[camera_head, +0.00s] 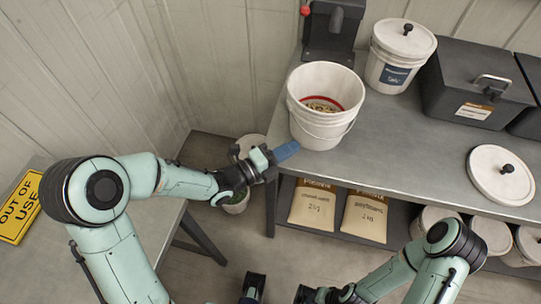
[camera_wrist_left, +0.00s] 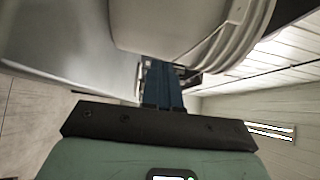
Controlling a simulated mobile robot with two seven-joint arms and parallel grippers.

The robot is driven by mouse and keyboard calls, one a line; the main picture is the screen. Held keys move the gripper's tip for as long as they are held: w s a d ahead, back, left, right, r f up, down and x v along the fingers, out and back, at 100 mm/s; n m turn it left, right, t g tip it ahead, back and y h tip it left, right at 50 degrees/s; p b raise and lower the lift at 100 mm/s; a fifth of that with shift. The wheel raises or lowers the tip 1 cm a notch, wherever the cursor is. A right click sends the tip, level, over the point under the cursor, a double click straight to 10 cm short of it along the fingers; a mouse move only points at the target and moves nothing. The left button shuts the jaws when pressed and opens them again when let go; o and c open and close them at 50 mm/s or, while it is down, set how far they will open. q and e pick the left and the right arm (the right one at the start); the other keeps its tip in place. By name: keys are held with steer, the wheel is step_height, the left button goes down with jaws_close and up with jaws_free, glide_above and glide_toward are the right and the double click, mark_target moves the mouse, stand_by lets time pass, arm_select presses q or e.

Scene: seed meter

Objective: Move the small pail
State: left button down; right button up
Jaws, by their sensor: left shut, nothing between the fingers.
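A white pail (camera_head: 304,116) with a wire handle stands at the near left corner of the grey bench; a red band and pale seeds show inside. My left gripper (camera_head: 287,151) is shut and empty, its blue fingers just below and left of this pail's base. In the left wrist view the closed fingers (camera_wrist_left: 163,85) point toward a large white pail (camera_wrist_left: 185,30) close by; whether they touch it is unclear.
The grey bench (camera_head: 420,150) holds a lidded white bucket (camera_head: 393,72), a dark box (camera_head: 470,95) and a round lid (camera_head: 501,175). Seed bags (camera_head: 313,205) and more buckets sit below. A yellow sign (camera_head: 20,210) is at left. The bench middle is clear.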

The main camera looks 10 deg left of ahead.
mark_target(301, 133)
arm_select(q)
steer(key=shift+w+a+p, duration=0.2)
steer(key=shift+w+p, duration=0.2)
steer(key=shift+w, duration=1.5)
arm_select(e)
steer(key=shift+r, duration=0.45)
